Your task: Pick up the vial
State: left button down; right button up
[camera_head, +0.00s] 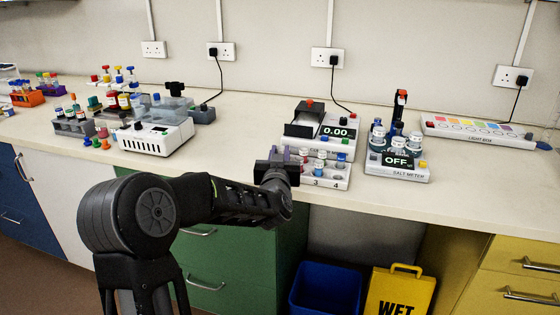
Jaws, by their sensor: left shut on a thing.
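My left gripper (283,158) is at the left end of a white numbered vial rack (338,184) near the front edge of the bench. It is shut on a vial, which is mostly hidden behind the gripper and wrist. I cannot tell whether that vial is clear of the rack. Several small vials with white, red and blue caps (321,160) stand in the rack just right of the gripper. The slot marks 3 and 4 show on its front; the left part is covered by my gripper. My right gripper is not in view.
A scale (338,142) reading 0.00 stands behind the rack. A white machine (156,141) and crowded racks are at the left. Bench (235,145) is clear left of the gripper.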

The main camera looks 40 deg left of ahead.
pick_arm(q)
notch_tip(320, 180, up, 7)
jog(key=shift+r+p, duration=0.15)
jog(key=shift+p, duration=0.2)
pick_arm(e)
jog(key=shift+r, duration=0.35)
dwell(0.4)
